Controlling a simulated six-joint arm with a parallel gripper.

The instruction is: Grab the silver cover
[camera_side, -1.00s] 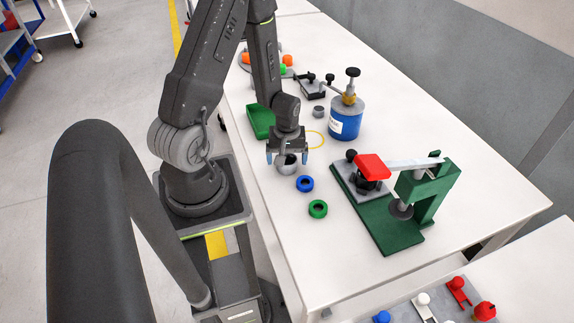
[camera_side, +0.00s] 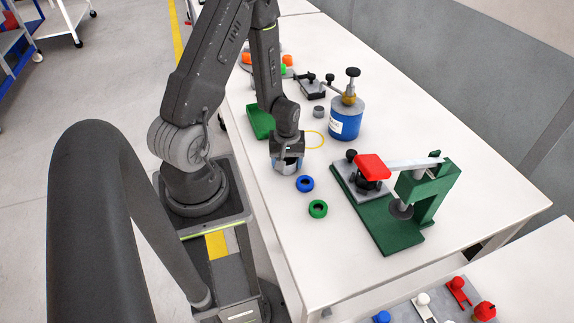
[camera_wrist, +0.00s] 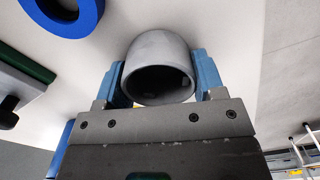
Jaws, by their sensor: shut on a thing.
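The silver cover (camera_wrist: 158,50) is a grey, round, hollow cup, and the wrist view shows its open end. My gripper (camera_wrist: 160,82) has its two blue fingertips on either side of the cover and is shut on it. In the side view my gripper (camera_side: 287,166) is low over the white table, beyond the blue ring. The cover (camera_side: 286,168) is mostly hidden there by the gripper. I cannot tell whether it still touches the table.
A blue ring (camera_side: 305,184) and a green ring (camera_side: 318,209) lie close by on the table (camera_side: 450,120). A green press with a red handle (camera_side: 373,166) stands to the right.

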